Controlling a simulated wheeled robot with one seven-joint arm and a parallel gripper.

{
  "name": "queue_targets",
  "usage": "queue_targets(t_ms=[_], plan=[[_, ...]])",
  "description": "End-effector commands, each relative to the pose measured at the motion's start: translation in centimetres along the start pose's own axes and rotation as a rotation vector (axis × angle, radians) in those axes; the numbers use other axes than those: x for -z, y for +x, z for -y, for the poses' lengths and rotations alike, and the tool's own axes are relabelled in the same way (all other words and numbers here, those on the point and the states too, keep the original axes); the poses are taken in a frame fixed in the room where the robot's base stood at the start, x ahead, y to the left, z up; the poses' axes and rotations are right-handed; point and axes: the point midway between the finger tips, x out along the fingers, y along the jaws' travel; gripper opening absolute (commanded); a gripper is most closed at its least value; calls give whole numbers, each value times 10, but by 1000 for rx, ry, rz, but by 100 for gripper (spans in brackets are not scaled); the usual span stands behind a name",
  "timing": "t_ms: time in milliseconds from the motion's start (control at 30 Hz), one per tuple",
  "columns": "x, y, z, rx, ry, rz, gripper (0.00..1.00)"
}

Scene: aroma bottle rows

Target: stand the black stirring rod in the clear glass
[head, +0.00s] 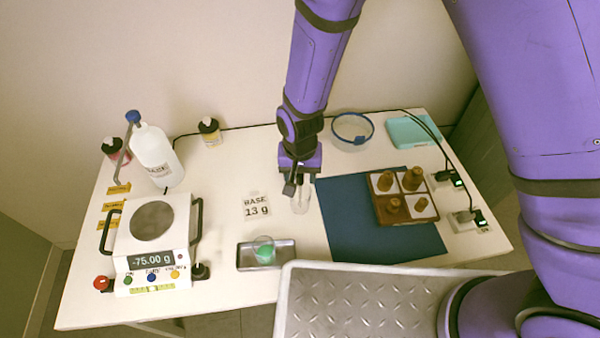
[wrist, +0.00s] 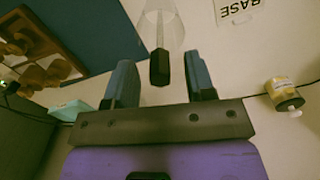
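The black stirring rod (wrist: 159,68) shows in the wrist view, its dark handle toward me and its thin shaft running into the clear glass (wrist: 172,30). It appears to stand in the glass, leaning slightly. My gripper (wrist: 160,68) is open, one finger on each side of the handle, with visible gaps to both. In the head view the clear glass (head: 300,205) stands on the white table, left of the blue mat. My gripper (head: 298,187) is right above it and hides most of the rod there.
A glass with green contents (head: 264,252) sits on a metal tray (head: 280,262). The scale (head: 150,240) reads -75.00 g at left. A white bottle (head: 157,155), a blue-rimmed bowl (head: 352,130) and a wooden tray (head: 380,214) on the blue mat (head: 345,230) stand around.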

Motion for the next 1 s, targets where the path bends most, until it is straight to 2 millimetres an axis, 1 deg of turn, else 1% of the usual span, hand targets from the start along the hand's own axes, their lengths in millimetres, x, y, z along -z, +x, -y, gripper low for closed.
queue_targets(t_ms=[167,267,333,467,600,800,900,1000], plan=[[0,-1,0,0,0,0,50],[0,-5,0,1,0,-1,50],[0,-12,1,2,0,-2,50],[0,-32,1,3,-1,-3,50],[0,-57,0,2,0,-3,50],[0,-89,0,2,-1,-2,50],[0,-99,0,1,-1,-1,50],[0,-105,0,1,0,-1,50]])
